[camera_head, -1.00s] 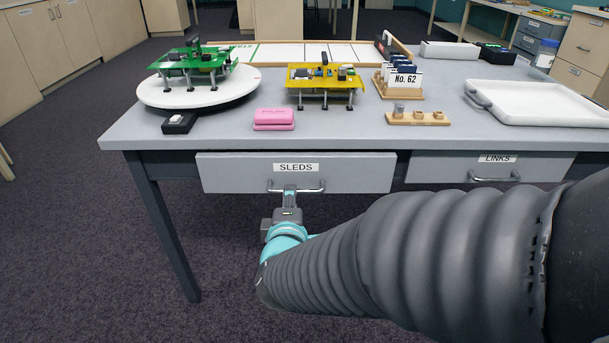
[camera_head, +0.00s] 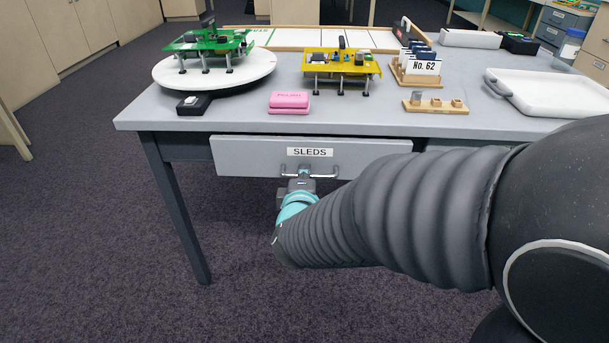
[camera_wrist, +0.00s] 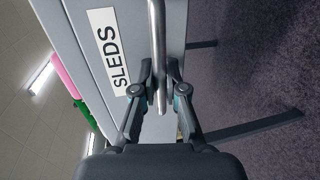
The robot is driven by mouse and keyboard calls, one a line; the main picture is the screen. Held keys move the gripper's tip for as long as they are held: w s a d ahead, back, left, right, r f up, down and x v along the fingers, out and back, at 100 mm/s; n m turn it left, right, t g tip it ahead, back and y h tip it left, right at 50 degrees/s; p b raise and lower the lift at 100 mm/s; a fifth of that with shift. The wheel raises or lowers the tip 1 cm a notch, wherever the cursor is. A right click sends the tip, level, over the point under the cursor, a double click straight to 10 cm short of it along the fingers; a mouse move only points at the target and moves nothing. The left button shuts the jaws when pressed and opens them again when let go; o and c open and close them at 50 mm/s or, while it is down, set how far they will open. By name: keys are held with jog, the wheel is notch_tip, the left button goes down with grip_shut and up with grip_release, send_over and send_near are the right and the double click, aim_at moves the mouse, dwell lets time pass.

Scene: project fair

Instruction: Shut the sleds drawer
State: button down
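The sleds drawer (camera_head: 245,156) is a light grey front with a "SLEDS" label, under the left part of the grey table (camera_head: 150,115). It seems to stand slightly out from the table's front; the exact gap is hard to tell. Its metal bar handle (camera_head: 327,174) is below the label. My gripper (camera_head: 304,172) is at the handle from the front. In the wrist view, the handle bar (camera_wrist: 157,30) runs between the two fingertips of my gripper (camera_wrist: 159,75), which are close on either side and look closed on it. The drawer's inside is hidden.
On the tabletop are a green board on a white turntable (camera_head: 240,72), a yellow board (camera_head: 340,65), a pink block (camera_head: 289,102), a card holder (camera_head: 405,72) and a white tray (camera_head: 550,95). A table leg (camera_head: 180,215) stands left of my gripper. The floor at left is clear.

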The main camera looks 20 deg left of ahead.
jog(key=x, duration=0.1)
jog(key=p+x, duration=0.1)
jog(key=x, duration=0.1)
jog(key=shift+w+r, duration=0.35)
jog(key=shift+w+a+r, duration=0.1)
jog(key=shift+w+a, duration=0.05)
jog(key=shift+a, duration=0.05)
jog(key=c, duration=1.2)
grip_release()
jog(key=shift+w, duration=0.1)
jog(key=v, duration=1.2)
